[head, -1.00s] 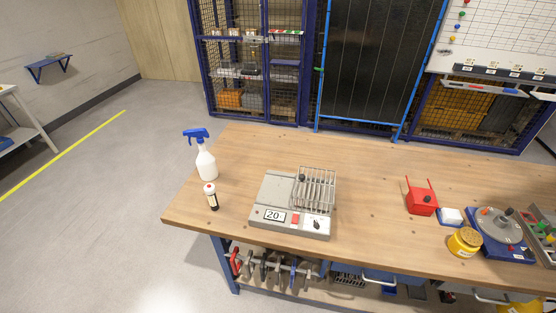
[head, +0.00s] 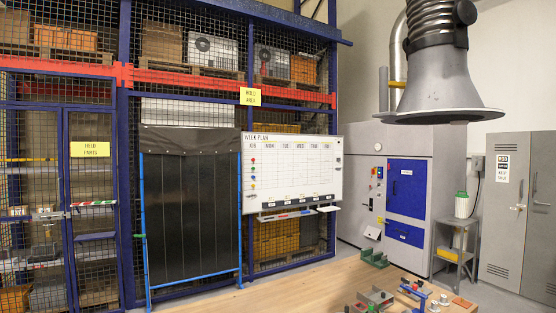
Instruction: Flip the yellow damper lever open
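Neither of my grippers shows in the head view.
A wooden workbench (head: 300,290) runs along the bottom, with small fixtures (head: 372,298) and a green bin (head: 375,258) at its right. A grey machine with a blue door (head: 406,188) and grey lockers (head: 505,220) stand behind. A mesh cage (head: 60,150) fills the left.

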